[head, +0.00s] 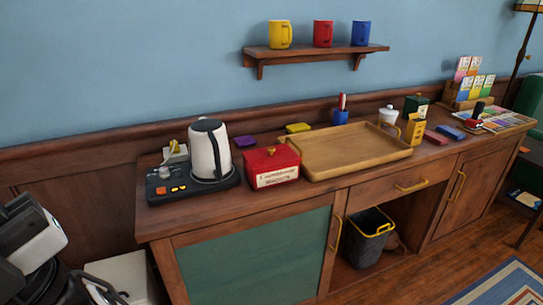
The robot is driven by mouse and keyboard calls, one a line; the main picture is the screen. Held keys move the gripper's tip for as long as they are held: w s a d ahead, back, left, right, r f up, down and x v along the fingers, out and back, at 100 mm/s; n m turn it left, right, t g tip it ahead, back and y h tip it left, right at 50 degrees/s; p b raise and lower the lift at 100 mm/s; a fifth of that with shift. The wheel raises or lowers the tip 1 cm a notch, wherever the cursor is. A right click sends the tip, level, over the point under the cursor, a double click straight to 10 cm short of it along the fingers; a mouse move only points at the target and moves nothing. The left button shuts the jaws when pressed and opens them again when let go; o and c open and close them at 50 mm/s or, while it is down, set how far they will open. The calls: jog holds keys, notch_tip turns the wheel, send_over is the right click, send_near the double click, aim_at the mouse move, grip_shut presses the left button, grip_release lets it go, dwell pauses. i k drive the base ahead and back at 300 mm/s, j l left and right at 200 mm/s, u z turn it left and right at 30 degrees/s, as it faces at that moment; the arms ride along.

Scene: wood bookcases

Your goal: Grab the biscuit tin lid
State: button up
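The red biscuit tin (275,177) stands on the wooden cabinet top in the head view, with a pale label on its front. The lid appears closed on the tin. White and black parts of my own arm show at the lower left, well apart from the tin. I cannot make out my gripper's fingertips in this view.
A white kettle (210,150) stands on a dark base close left of the tin. A wooden tray (340,150) lies close to its right. Purple (245,141) and yellow (298,128) items lie behind. A wall shelf (318,53) with three mugs hangs above.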

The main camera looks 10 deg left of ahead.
aim_at(273, 156)
jog(key=i+l+u, duration=0.2)
jog(key=l, duration=0.2)
jog(key=i+l+u, duration=0.15)
jog(key=l, duration=0.25)
jog(key=i+l+u, duration=0.2)
jog(key=l, duration=0.25)
jog(key=i+l+u, duration=0.15)
jog(key=l, duration=0.3)
jog(key=i+l+u, duration=0.2)
jog(key=l, duration=0.25)
jog(key=l+u, duration=0.15)
jog(key=l, duration=0.3)
jog(key=i, duration=0.5)
